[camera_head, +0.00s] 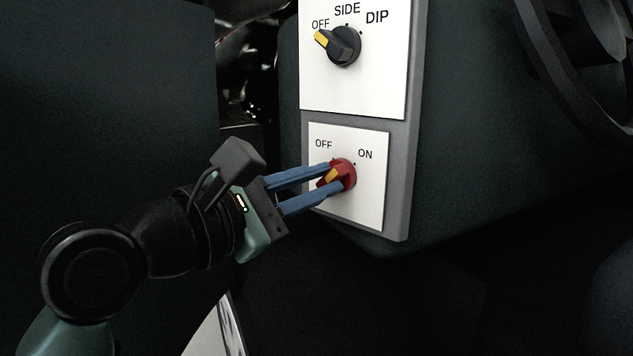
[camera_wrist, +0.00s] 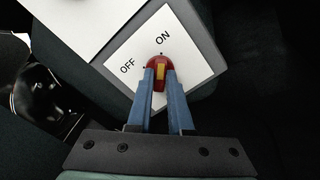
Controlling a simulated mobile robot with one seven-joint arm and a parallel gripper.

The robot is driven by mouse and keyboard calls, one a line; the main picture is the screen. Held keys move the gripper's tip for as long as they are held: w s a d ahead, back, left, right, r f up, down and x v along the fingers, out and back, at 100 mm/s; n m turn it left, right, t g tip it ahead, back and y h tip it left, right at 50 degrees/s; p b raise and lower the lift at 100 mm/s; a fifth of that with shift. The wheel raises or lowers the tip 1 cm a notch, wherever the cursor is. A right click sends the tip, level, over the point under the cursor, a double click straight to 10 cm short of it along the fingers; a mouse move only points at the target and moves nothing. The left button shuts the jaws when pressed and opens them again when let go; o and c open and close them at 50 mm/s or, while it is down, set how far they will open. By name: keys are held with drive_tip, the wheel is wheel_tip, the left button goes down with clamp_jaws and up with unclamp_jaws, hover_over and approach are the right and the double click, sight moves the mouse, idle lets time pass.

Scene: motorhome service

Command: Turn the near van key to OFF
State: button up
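The near van key (camera_head: 344,177) is a red rotary knob with a yellow stripe, on the lower white plate marked OFF and ON. In the wrist view the key (camera_wrist: 160,63) has its yellow stripe roughly in line with the ON mark, away from OFF at the left. My gripper (camera_head: 334,178) reaches in from the left with two blue fingers, one on each side of the key's handle. In the wrist view my gripper (camera_wrist: 160,82) looks closed on the handle, with little or no gap visible. The fingers hide part of the key.
An upper plate (camera_head: 352,85) carries a black and yellow knob (camera_head: 344,46) marked OFF, SIDE and DIP, pointing at OFF. A dark steering wheel (camera_head: 560,75) is at the upper right. Dark panels surround the switches. The space below them is dark.

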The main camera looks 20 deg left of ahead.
clamp_jaws()
drive_tip(key=shift+n+p, duration=0.3)
drive_tip(key=shift+p, duration=0.05)
drive_tip(key=n+p, duration=0.3)
drive_tip(key=shift+r+n, duration=0.25)
drive_tip(key=shift+n, duration=0.15)
drive_tip(key=n+p, duration=0.5)
drive_tip(key=p, duration=0.1)
drive_tip(key=shift+a+r+p, duration=0.1)
drive_tip(key=shift+p, duration=0.25)
drive_tip(key=n+p, duration=0.8)
drive_tip(key=p, duration=0.3)
drive_tip(key=shift+w+p, duration=0.1)
drive_tip(key=shift+p, duration=0.2)
drive_tip(key=shift+f, duration=0.25)
drive_tip(key=shift+a+f+n+p, duration=0.1)
drive_tip(key=shift+f+n+p, duration=0.05)
drive_tip(key=shift+n+p, duration=0.35)
